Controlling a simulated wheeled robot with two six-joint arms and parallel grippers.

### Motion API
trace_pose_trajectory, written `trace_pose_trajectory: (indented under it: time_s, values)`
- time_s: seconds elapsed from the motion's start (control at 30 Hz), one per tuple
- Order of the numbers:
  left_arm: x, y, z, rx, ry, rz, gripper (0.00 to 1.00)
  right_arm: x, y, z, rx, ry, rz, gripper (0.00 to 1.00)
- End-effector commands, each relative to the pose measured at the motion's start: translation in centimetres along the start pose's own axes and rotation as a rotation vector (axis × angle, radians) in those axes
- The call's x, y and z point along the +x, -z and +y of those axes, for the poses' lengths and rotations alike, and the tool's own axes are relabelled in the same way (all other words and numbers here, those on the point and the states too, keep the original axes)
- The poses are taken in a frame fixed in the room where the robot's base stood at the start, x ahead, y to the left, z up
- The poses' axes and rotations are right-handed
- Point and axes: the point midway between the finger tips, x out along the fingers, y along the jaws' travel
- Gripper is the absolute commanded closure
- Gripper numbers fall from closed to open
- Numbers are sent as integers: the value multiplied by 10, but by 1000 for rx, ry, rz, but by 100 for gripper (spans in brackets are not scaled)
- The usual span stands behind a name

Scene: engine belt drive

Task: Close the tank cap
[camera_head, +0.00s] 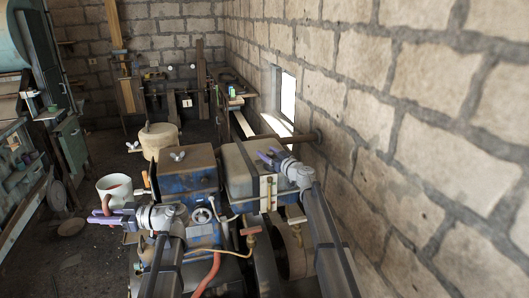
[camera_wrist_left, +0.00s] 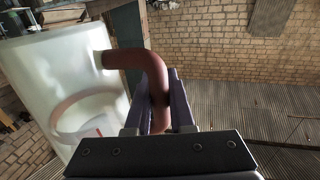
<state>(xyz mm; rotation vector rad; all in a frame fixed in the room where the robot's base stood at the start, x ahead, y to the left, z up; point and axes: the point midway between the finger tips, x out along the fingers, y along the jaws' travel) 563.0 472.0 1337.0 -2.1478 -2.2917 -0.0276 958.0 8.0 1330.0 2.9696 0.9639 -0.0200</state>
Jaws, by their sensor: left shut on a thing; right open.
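My left gripper (camera_head: 106,217) is shut on the reddish-brown curved handle (camera_wrist_left: 152,70) of a whitish jug (camera_head: 116,186). The handle runs between its purple fingers in the left wrist view (camera_wrist_left: 160,100), and the jug's pale translucent wall (camera_wrist_left: 62,75) fills the left side there. The jug has something reddish inside. My right gripper (camera_head: 264,156) is open over the top of a grey tank (camera_head: 237,168) on the engine. No separate tank cap can be told apart; the right gripper hides part of the tank top.
Left of the grey tank is a blue engine block with a brown-topped box (camera_head: 187,168) and a silver wing nut (camera_head: 177,155). A beige round container (camera_head: 158,138) stands behind. A stone wall (camera_head: 410,130) borders the right. Green cabinets (camera_head: 72,150) stand far left.

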Motion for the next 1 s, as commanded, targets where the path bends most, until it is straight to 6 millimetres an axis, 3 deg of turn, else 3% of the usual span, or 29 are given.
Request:
trace_pose_trajectory:
  time_s: [0.3, 0.5, 0.87, 1.0]
  values:
    - [0, 1, 0, 0, 0, 0, 100, -66, 0, -2, 0, -2, 0, 37]
    - [0, 2, 0, 0, 0, 0, 100, -96, 0, -1, 0, -1, 0, 37]
    - [0, 2, 0, 0, 0, 0, 100, -99, 0, 0, -1, 1, 0, 37]
    - [0, -2, 0, 0, 0, 0, 100, -101, -7, -12, 3, 23, -16, 37]
